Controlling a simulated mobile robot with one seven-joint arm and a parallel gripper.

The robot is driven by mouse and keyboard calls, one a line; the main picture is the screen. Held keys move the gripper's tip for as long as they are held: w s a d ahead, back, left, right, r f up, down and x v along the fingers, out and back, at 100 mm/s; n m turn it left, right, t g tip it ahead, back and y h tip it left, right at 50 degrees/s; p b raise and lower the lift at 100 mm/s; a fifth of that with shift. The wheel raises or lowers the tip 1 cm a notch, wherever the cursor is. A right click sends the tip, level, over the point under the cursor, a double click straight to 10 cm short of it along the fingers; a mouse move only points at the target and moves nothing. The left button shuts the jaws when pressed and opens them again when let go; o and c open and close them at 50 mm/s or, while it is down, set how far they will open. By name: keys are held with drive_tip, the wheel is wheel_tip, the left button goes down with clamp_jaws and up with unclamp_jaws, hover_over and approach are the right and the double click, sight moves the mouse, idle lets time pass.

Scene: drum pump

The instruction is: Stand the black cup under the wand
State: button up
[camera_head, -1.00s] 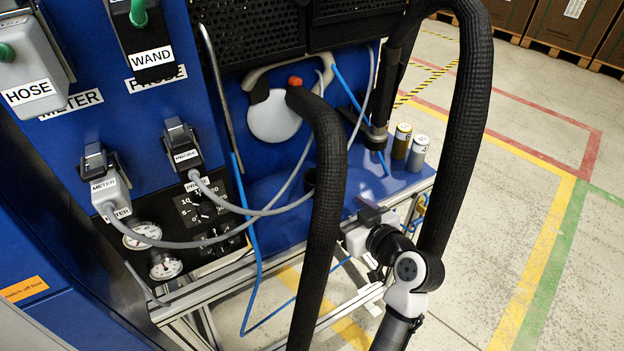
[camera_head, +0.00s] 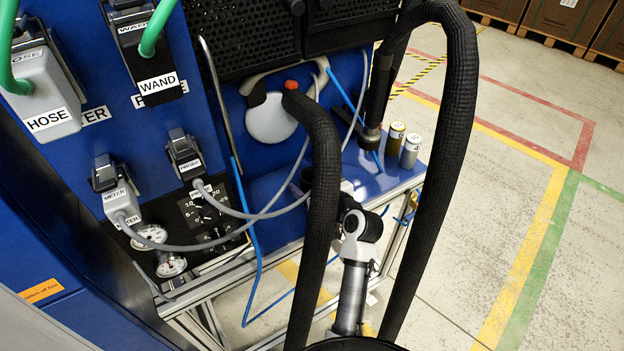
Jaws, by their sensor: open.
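The black cup (camera_head: 307,177) appears as a small dark shape on the blue bench ledge, left of the thick black hose that covers part of it. A bent metal tube (camera_head: 212,90), possibly the wand, stands against the blue panel to the cup's upper left, with a blue hose at its lower end. My gripper (camera_head: 346,187) is low over the ledge, close to the cup's right. It is open, but its fingers are mostly hidden behind the black hose, so I cannot tell whether they surround or touch the cup.
Thick black hoses (camera_head: 322,150) cross in front of the ledge. Two small cans (camera_head: 402,143) stand at its right end, beside a dark upright pipe (camera_head: 376,100). Grey cables (camera_head: 265,214) loop left of the cup. The floor (camera_head: 520,190) at right is open.

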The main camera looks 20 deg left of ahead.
drive_tip(key=c, duration=1.1)
drive_tip(key=shift+r, duration=0.15)
